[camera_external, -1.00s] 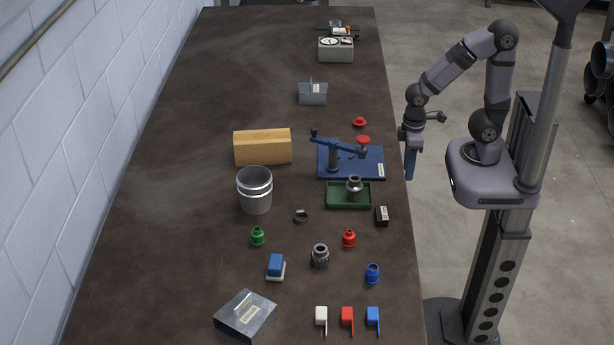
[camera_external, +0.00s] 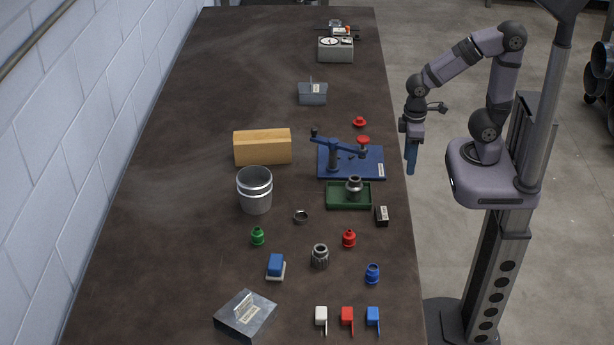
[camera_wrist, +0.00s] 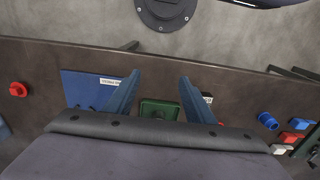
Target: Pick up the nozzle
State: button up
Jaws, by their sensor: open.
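My gripper (camera_external: 411,170) hangs in the air beside the bench's right edge, pointing down. In the wrist view its two blue fingers (camera_wrist: 159,78) are spread apart with nothing between their tips. I cannot tell for certain which part is the nozzle. A grey metal flanged piece (camera_external: 354,188) stands in a green tray (camera_external: 335,203), left of and below my gripper in the external view. A ribbed grey metal piece (camera_external: 320,256) stands nearer the front. In the wrist view the green tray (camera_wrist: 160,103) is partly hidden by my gripper body.
A blue fixture with a lever (camera_external: 333,158) stands behind the tray. Red (camera_external: 349,238), green (camera_external: 257,237) and blue (camera_external: 372,273) small parts lie in front. A metal bucket (camera_external: 255,190) and wooden block (camera_external: 262,147) stand left.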

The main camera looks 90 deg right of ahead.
aim_at(349, 237)
jog(key=w+a+f+n+t+h+b, duration=0.1)
jog(key=w+a+n+t+h+b, duration=0.25)
jog(key=n+b, duration=0.45)
jog(key=w+a+f+n+t+h+b, duration=0.25)
jog(key=w+n, duration=0.25)
jog(key=n, duration=0.7)
jog(key=w+a+r+n+t+y+b, duration=0.1)
jog(key=a+r+n+t+y+b, duration=0.2)
jog(key=a+n, duration=0.5)
jog(key=w+a+r+n+t+y+b, duration=0.15)
jog(key=a+n+t+b, duration=0.25)
jog(key=a+n, duration=0.45)
jog(key=f, duration=0.3)
jog(key=f+m, duration=0.1)
jog(key=f, duration=0.3)
jog(key=f+m, duration=0.1)
jog(key=f, duration=0.2)
jog(key=shift+w+a+f+h, duration=0.25)
jog(key=shift+w+a+h, duration=0.05)
jog(key=shift+a+h, duration=0.05)
jog(key=shift+r+p+x, duration=0.15)
jog(key=shift+p+x, duration=0.05)
jog(key=shift+x, duration=1.65)
jog(key=shift+r+p+x, duration=0.15)
jog(key=shift+r+x, duration=0.05)
jog(key=shift+x, duration=1.6)
jog(key=shift+w, duration=0.15)
jog(key=shift+c, duration=0.3)
